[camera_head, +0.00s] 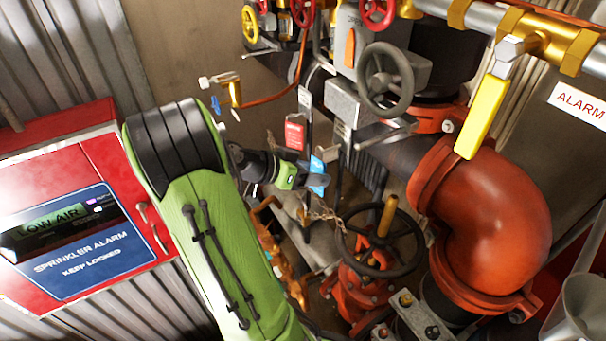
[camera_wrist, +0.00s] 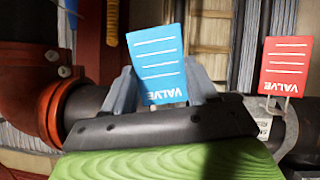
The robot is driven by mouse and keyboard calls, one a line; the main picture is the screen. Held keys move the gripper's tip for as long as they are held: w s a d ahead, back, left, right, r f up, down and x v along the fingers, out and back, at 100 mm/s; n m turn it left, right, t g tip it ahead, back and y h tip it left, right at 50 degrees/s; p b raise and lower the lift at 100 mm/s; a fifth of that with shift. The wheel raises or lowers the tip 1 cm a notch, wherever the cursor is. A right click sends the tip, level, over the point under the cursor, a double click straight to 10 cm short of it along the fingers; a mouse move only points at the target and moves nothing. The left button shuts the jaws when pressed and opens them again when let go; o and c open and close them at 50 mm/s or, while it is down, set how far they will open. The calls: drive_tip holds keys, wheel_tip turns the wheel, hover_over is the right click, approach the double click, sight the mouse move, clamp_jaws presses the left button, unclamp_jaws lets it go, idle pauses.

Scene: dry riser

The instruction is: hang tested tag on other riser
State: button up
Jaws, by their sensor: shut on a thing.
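My gripper (camera_wrist: 163,88) is shut on a blue tag (camera_wrist: 157,62) printed with white lines and the word VALVE, upside down in the wrist view. The tag stands up between the two grey fingers. In the head view, the blue tag (camera_head: 318,174) shows in front of my gripper (camera_head: 308,181), near the middle. A red tag (camera_wrist: 286,66) of the same kind hangs at the right of the wrist view, apart from my gripper. The red tag also shows in the head view (camera_head: 295,134), just above and left of the blue one. Which riser is the other one I cannot tell.
A large orange-red pipe elbow (camera_head: 495,225) and a black handwheel (camera_head: 380,241) stand to the right. A grey handwheel (camera_head: 386,80) is above. A yellow lever (camera_head: 481,117) hangs at upper right. A red sprinkler alarm cabinet (camera_head: 90,150) is at left. Pipework crowds the gripper.

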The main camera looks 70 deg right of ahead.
drive_tip(key=shift+s+d, duration=0.45)
drive_tip(key=shift+b+x, duration=0.8)
drive_tip(key=shift+x, duration=0.05)
drive_tip(key=shift+w+f, duration=0.1)
drive_tip(key=shift+w, duration=0.05)
drive_tip(key=o, duration=1.2)
drive_tip(key=p+v, duration=0.1)
drive_tip(key=v, duration=1.4)
drive_tip(key=shift+w+a+r, duration=0.15)
drive_tip(key=shift+w+r, duration=0.05)
drive_tip(key=shift+r, duration=0.05)
